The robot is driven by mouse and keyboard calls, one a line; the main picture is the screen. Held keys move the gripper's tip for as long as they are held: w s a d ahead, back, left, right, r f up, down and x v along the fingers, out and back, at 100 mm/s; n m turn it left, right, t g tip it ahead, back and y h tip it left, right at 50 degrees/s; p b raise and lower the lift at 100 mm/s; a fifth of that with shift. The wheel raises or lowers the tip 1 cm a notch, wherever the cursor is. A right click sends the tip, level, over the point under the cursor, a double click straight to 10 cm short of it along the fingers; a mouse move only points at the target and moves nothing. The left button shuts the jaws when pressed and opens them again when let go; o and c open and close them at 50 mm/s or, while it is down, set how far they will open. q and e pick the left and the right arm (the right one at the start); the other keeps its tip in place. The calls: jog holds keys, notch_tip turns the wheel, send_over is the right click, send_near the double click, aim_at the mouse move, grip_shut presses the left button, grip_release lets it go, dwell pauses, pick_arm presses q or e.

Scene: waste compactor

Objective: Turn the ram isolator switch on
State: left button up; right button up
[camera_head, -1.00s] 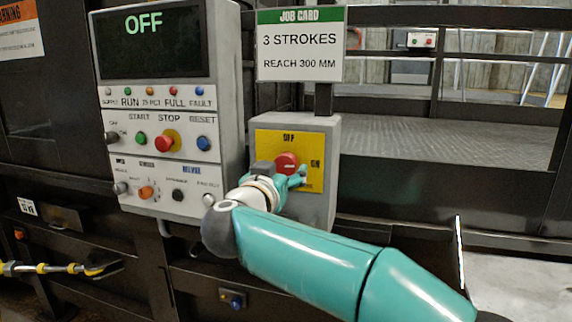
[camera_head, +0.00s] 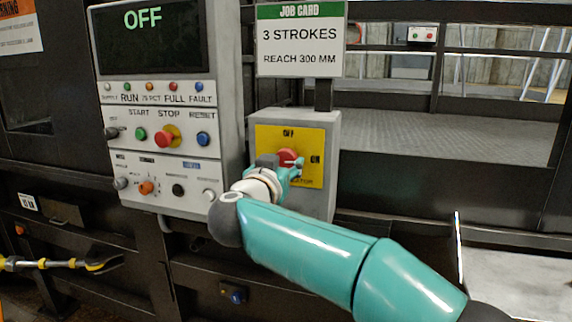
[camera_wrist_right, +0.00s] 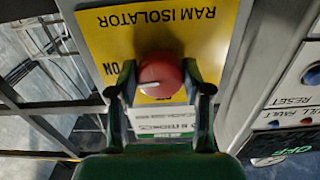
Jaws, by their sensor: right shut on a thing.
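The ram isolator is a grey box with a yellow plate (camera_head: 312,140) and a red knob (camera_head: 287,155), in the middle of the head view. OFF is printed above the knob and ON to its right. My right gripper (camera_head: 284,166) is at the knob, its arm reaching in from the lower right. In the right wrist view, upside down, the fingers of this gripper (camera_wrist_right: 163,88) are shut on either side of the red knob (camera_wrist_right: 160,70). The knob's white line points left, roughly towards the ON side. OFF is partly hidden. My left gripper is out of view.
A control panel (camera_head: 160,105) with a screen reading OFF, buttons and knobs stands close left of the isolator. A job card (camera_head: 300,45) stands above it. Dark rails and a metal deck (camera_head: 450,135) lie to the right. A yellow and black bar (camera_head: 60,263) is at lower left.

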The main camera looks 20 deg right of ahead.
jog(key=shift+m, duration=0.6)
jog(key=o, duration=1.2)
jog(key=shift+c, duration=0.2)
jog(key=shift+s+a, duration=0.4)
jog(key=shift+s, duration=0.1)
jog(key=v, duration=1)
jog(key=shift+s+a, duration=0.2)
jog(key=shift+s, duration=0.15)
